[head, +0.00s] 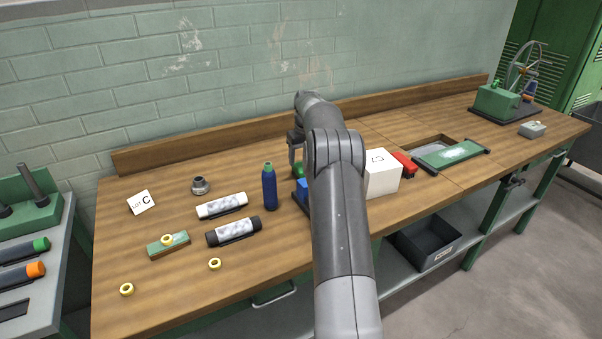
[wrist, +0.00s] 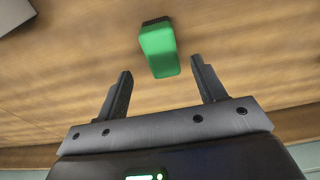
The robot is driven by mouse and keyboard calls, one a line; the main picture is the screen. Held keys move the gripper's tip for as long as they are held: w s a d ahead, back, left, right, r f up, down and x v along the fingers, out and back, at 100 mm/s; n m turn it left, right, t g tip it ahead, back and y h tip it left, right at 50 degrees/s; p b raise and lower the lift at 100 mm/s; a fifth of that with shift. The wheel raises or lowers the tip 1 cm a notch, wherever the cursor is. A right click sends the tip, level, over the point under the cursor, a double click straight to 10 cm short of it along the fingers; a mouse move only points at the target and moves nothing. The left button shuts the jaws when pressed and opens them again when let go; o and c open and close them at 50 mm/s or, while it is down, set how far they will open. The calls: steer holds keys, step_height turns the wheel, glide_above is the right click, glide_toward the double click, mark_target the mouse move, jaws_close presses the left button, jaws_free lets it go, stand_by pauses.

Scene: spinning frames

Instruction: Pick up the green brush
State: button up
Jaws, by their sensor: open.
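A bright green block-like thing with a dark end, which may be the green brush (wrist: 159,50), lies on the wood beyond my fingertips in the wrist view. In the head view a bright green bit (head: 298,170) shows just below my gripper (head: 294,152), partly hidden by my arm. In the wrist view my gripper (wrist: 161,72) is open and empty, and the green thing appears between and just past its two fingers. I cannot tell the height gap. A duller green slab with a tan edge (head: 160,249) lies at the left of the bench with a yellow ring on it.
A blue bottle (head: 269,187) stands left of my arm, near white (head: 222,206) and black (head: 233,231) rolls. A blue thing (head: 301,192) is partly behind my arm. A white box (head: 382,174) and red thing (head: 405,164) stand right. The back ledge (head: 200,147) borders the wall.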

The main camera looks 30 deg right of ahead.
mark_target(301, 166)
steer(key=f, duration=0.5)
steer(key=shift+w+a, duration=0.15)
steer(key=shift+w, duration=0.2)
steer(key=shift+c, duration=0.4)
steer(key=c, duration=1)
steer(key=shift+r, duration=0.15)
